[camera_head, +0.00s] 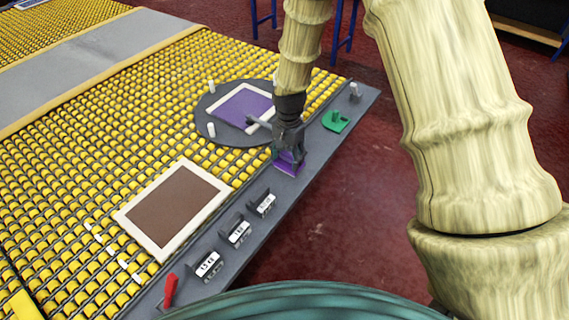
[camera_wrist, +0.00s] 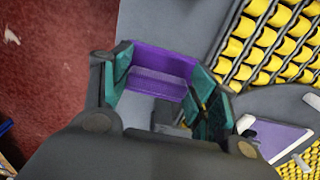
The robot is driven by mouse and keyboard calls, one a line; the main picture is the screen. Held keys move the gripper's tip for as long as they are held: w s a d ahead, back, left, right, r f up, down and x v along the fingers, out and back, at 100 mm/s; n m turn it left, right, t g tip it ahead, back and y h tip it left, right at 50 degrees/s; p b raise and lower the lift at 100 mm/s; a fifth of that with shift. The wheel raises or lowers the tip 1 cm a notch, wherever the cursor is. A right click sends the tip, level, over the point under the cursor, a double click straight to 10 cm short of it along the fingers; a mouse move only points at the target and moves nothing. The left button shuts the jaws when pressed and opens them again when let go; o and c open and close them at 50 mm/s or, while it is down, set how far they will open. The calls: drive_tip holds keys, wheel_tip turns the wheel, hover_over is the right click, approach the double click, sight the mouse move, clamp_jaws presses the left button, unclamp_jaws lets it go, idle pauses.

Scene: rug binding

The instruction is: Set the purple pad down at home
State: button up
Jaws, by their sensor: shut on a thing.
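The purple pad (camera_wrist: 160,68) is between the two green-lined fingers of my gripper (camera_wrist: 162,90) in the wrist view. My gripper (camera_head: 288,148) is shut on it, pointing down over the grey rail (camera_head: 230,262) along the front edge of the roller table. In the head view, purple (camera_head: 288,165) shows just under my fingertips, at or very near the rail top. I cannot tell whether the pad touches the rail. No separate marking for home is clearly visible; my gripper covers part of that spot.
A purple rug with a pale border (camera_head: 243,106) lies on a dark round plate with white pegs (camera_head: 211,130). A brown framed rug (camera_head: 175,204) lies nearer. The rail holds labelled clips (camera_head: 238,233), a green piece (camera_head: 335,121) and a red piece (camera_head: 170,290).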

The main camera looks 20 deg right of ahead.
sight(287, 162)
drive_tip(key=shift+f+p, duration=0.55)
drive_tip(key=shift+f, duration=1.4)
drive_tip(key=shift+f, duration=0.15)
drive_tip(key=o, duration=1.1)
drive_tip(key=shift+o, duration=0.2)
drive_tip(key=shift+r, duration=0.25)
